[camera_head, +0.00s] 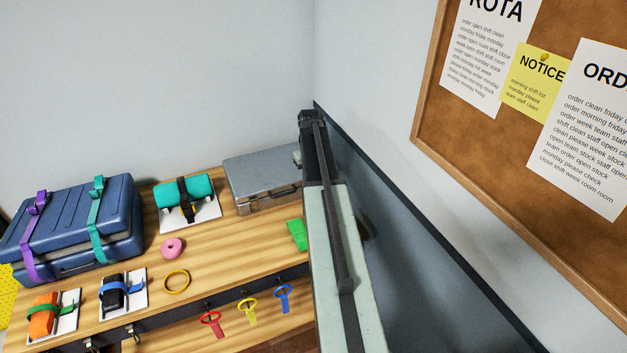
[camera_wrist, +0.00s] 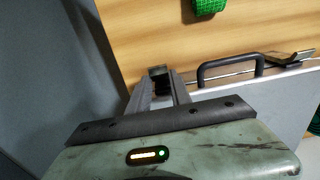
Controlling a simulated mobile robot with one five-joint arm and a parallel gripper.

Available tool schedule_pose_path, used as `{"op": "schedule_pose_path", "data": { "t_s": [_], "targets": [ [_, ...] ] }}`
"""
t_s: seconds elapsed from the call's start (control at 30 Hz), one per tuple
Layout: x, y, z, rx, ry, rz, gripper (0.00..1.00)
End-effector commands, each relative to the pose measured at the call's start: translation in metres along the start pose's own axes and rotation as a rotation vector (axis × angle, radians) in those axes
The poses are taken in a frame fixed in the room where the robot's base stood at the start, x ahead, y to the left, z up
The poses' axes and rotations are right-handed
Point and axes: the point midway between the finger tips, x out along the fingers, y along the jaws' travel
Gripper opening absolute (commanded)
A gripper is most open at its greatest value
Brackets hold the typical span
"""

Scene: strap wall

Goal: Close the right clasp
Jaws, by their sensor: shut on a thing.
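The grey case (camera_head: 262,180) lies shut at the back right of the bench, its dark handle (camera_head: 286,192) facing front. The handle also shows in the wrist view (camera_wrist: 230,66). The other clasp (camera_wrist: 290,58), a metal piece, sits beyond the handle there. My gripper (camera_wrist: 159,76) is at the case's right end. Its jaws are shut on a small grey metal piece at their tips, which by its place is the right clasp. The jaws hide most of it, so its angle cannot be told. In the head view my arm covers this end of the case.
The wall stands close on my arm's right. A strapped teal roll (camera_head: 184,188), a blue case (camera_head: 70,230) and a pink ring (camera_head: 172,248) lie to the left.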

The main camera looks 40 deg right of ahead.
Motion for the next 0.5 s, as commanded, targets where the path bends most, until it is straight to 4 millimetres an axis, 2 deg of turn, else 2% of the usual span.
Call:
{"op": "schedule_pose_path", "data": {
  "t_s": [0.03,0.1,0.37,0.5],
  "targets": [
    [0.0005,0.0028,-0.003,0.001,0.009,0.006,0.33],
    [0.0005,0.0022,-0.0028,0.001,0.009,0.005,0.47],
    [0.0001,0.0004,-0.002,-0.001,0.006,0.002,0.47],
    [-0.0068,0.0,-0.0014,-0.001,0.006,0.002,0.47]
  ]
}}
